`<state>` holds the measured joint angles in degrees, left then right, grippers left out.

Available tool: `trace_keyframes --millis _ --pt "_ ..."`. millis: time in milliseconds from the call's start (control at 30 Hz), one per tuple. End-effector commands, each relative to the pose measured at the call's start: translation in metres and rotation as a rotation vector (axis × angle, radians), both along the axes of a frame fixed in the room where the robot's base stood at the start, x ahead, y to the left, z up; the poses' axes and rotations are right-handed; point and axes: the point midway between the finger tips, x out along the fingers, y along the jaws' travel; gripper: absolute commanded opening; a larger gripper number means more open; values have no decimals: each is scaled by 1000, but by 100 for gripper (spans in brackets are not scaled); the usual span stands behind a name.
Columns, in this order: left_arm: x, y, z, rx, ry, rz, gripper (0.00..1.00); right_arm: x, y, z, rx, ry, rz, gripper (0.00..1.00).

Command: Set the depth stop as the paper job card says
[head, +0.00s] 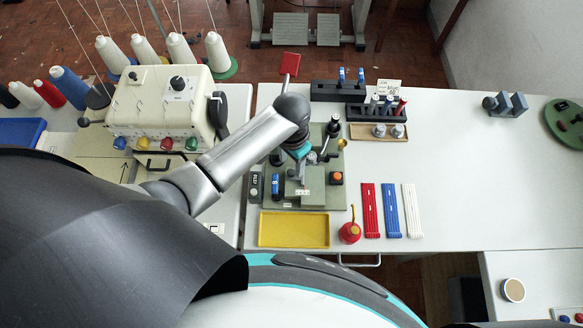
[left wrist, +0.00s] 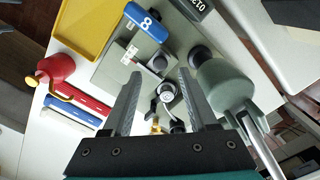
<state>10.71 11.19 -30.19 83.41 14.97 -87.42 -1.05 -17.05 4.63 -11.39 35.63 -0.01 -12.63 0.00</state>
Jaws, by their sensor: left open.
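The buttonhole machine sits on a grey-green base plate (head: 310,200), partly hidden under my left arm. My left gripper (head: 303,168) is over it, pointing down, open and empty. In the left wrist view its spread fingers (left wrist: 160,76) have a small round silver-topped part (left wrist: 168,92) between them, beside a black lever (left wrist: 154,107). I cannot tell whether they touch it or which part is the depth stop. My right gripper is out of view.
A yellow tray (head: 293,230), a red oil can (head: 350,232) and red, blue and white strips (head: 390,210) lie in front. A dark rack (head: 377,111) stands behind. The table's right side is mostly clear.

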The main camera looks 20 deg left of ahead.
Motion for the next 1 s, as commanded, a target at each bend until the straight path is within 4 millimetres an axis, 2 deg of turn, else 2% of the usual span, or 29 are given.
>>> trace_keyframes --millis 100,300,700,1000 --pt "0 0 -21 0 1 0 59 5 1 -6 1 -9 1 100" --pt "0 0 -40 0 0 -1 59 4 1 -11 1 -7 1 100" --pt "1 0 -46 -1 -2 -1 59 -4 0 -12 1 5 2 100" --pt "0 0 -45 -1 -2 -1 26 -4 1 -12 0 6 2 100"
